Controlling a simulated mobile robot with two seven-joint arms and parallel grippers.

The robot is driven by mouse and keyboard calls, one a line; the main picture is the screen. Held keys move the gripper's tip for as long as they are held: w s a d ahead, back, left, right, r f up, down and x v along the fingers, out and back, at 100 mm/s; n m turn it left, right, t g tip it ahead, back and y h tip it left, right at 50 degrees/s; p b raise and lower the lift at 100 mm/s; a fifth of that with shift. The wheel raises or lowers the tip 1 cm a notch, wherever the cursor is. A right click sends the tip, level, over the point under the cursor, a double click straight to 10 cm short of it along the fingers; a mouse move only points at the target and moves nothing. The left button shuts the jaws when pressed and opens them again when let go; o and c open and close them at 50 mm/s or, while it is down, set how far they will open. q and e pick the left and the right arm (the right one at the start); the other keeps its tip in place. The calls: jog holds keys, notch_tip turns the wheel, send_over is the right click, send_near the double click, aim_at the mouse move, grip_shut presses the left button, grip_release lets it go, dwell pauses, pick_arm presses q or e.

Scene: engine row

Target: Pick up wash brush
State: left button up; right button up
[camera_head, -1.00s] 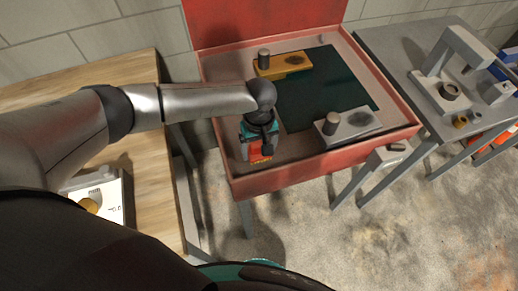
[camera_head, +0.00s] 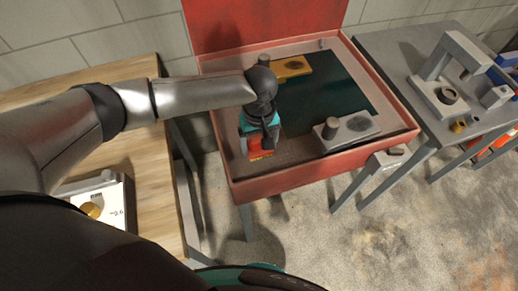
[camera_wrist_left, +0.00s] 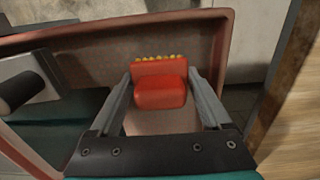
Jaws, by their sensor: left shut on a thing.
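The wash brush (camera_wrist_left: 160,92) is a red block with a row of yellow bristles along its far edge in the left wrist view. My left gripper (camera_wrist_left: 160,84) is shut on it, with one grey finger on each side. In the head view my left gripper (camera_head: 260,140) points down over the near left corner of the red wash basin (camera_head: 310,165). The brush shows there as a red patch with yellow bristles (camera_head: 262,153) below the gripper. I cannot tell how far it is above the basin floor. My right gripper is not in view.
In the basin are a dark green mat (camera_head: 325,95), a yellow block with a dark knob (camera_head: 292,67) and a grey block with a knob (camera_head: 355,128). A wooden bench (camera_head: 150,165) holds a scale (camera_head: 112,208) at left. A grey table (camera_head: 400,50) stands right.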

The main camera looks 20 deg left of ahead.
aim_at(259, 138)
pick_arm(q)
notch_tip(259, 138, up, 16)
jog(key=p, duration=0.1)
jog(key=shift+f+p, duration=0.2)
jog(key=shift+p, duration=0.2)
